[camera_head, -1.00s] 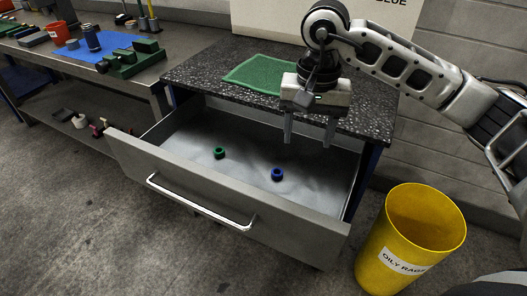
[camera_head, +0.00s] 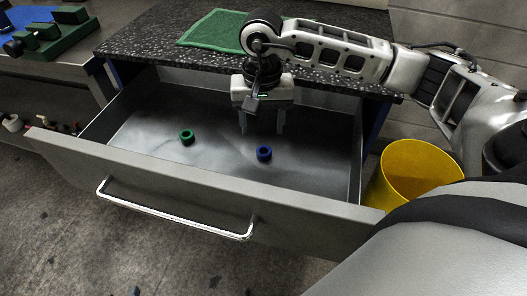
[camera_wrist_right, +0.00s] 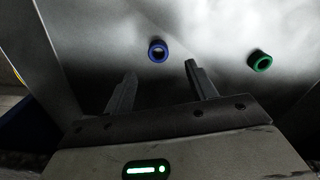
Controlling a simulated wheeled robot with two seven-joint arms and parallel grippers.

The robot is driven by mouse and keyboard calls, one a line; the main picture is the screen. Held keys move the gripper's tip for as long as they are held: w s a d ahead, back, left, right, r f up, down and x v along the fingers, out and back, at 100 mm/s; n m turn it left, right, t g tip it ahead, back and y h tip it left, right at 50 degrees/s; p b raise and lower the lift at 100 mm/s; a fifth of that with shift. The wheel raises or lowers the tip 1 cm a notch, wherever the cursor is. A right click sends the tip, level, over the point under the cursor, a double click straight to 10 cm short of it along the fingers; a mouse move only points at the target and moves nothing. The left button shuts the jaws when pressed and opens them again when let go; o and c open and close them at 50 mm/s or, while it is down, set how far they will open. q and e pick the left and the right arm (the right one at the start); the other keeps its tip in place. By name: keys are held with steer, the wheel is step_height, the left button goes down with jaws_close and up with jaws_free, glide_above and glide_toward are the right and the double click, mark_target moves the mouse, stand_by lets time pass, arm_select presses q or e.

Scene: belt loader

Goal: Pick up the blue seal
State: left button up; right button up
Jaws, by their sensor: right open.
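The blue seal (camera_head: 264,153) is a small ring lying on the floor of the open drawer (camera_head: 318,187). It also shows in the right wrist view (camera_wrist_right: 157,50), ahead of and roughly between the fingertips. My right gripper (camera_head: 262,130) points down over the drawer, open and empty, just behind the blue seal in the head view. Its two fingers also show in the right wrist view (camera_wrist_right: 160,70), apart from the seal. My left gripper is in neither view.
A green ring (camera_head: 187,137) lies in the drawer to the left of the blue seal. The dark speckled countertop (camera_head: 137,42) with a green cloth (camera_head: 213,30) is behind the drawer. A yellow bin (camera_head: 411,172) stands at the right. The drawer's metal walls surround the rings.

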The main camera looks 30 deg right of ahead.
mark_target(264, 146)
steer(key=f, duration=0.8)
steer(key=shift+w+d+f+p, duration=0.15)
steer(key=shift+d+p, duration=0.15)
steer(key=shift+p, duration=0.1)
steer(key=c, duration=1.1)
